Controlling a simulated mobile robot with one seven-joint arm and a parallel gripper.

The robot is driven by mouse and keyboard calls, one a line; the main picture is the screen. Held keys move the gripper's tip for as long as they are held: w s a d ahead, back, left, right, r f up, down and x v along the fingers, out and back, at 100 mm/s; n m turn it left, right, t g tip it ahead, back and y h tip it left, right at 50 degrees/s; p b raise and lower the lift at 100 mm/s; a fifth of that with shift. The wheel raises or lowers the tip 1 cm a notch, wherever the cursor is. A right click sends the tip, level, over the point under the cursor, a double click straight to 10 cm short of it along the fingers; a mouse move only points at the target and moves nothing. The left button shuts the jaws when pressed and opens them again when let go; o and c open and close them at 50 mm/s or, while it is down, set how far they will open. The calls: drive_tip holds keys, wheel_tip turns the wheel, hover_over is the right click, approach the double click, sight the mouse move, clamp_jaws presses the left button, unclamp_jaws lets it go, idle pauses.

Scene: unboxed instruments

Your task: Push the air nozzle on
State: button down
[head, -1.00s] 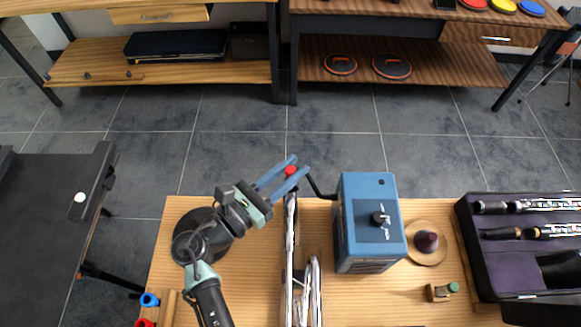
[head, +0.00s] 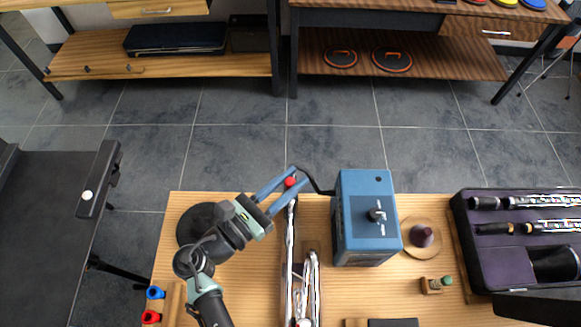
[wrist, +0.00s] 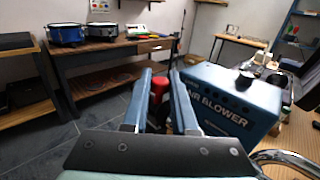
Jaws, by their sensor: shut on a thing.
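My gripper (head: 291,180) is shut on a small red nozzle (head: 290,182), which also shows between the two blue fingers in the wrist view (wrist: 159,85). A thin black hose (head: 312,180) runs from beside the nozzle to the blue air blower box (head: 365,240). The blower is lettered "AIR BLOWER" in the wrist view (wrist: 219,106) and has a knob on top. A long silver instrument tube (head: 290,240) lies on the table, its far end just below the fingertips. Whether the nozzle touches that end cannot be told.
The wooden table (head: 225,290) also bears a round wooden stand (head: 420,250), a small wooden block (head: 431,287) and an open instrument case (head: 475,268) at right. Red and blue pieces (head: 153,305) sit at left. Open floor lies behind the table.

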drive_tip(key=c, duration=0.7)
unclamp_jaws()
drive_tip(key=shift+s, duration=0.3)
drive_tip(key=shift+w, duration=0.1)
drive_tip(key=b+v, duration=0.1)
drive_tip(key=v, duration=1.2)
